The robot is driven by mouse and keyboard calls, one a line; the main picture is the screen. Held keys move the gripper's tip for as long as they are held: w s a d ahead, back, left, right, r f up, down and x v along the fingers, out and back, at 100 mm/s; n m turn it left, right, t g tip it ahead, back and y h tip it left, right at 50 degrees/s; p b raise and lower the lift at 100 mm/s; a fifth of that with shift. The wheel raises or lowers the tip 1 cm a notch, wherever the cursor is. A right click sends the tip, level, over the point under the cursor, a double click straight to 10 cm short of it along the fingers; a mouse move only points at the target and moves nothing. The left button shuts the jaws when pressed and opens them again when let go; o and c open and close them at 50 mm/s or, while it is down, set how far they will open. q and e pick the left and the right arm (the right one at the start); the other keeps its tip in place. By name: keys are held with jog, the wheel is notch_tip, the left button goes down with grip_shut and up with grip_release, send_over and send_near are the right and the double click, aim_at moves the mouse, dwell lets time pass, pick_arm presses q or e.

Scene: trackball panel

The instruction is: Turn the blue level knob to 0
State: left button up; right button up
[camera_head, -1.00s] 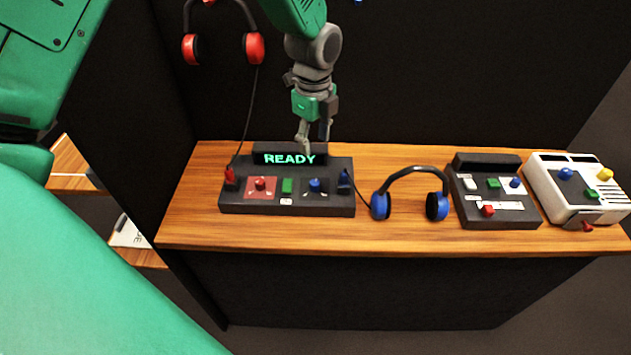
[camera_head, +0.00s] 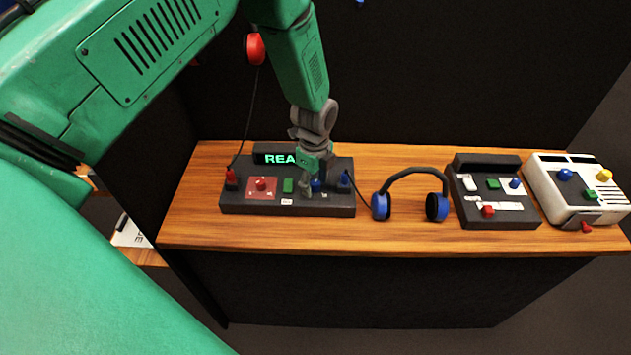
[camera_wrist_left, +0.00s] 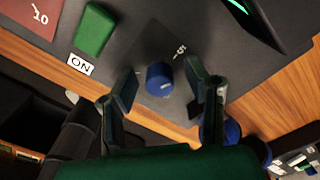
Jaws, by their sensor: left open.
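The blue level knob (camera_head: 316,186) is on the right part of the black panel (camera_head: 262,209) whose display reads READY, now partly covered by my arm. In the left wrist view the knob (camera_wrist_left: 160,79) stands between my left fingers, with a gap on each side, and a mark that looks like 5 beside it. My left gripper (camera_head: 316,189) is open and reaches down over the knob. It also shows in the left wrist view (camera_wrist_left: 165,88). The knob's pointer setting is hard to read. My right gripper is not in view.
On the same panel are a red knob (camera_head: 261,184) and a green button (camera_head: 288,186). Blue headphones (camera_head: 437,206) lie just right of the panel. A black device (camera_head: 500,221) and a white device (camera_head: 547,193) stand farther right. Red headphones (camera_head: 255,48) hang behind.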

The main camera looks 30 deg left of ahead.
pick_arm(q)
jog(key=shift+c, duration=0.4)
jog(key=shift+d, duration=0.15)
grip_shut()
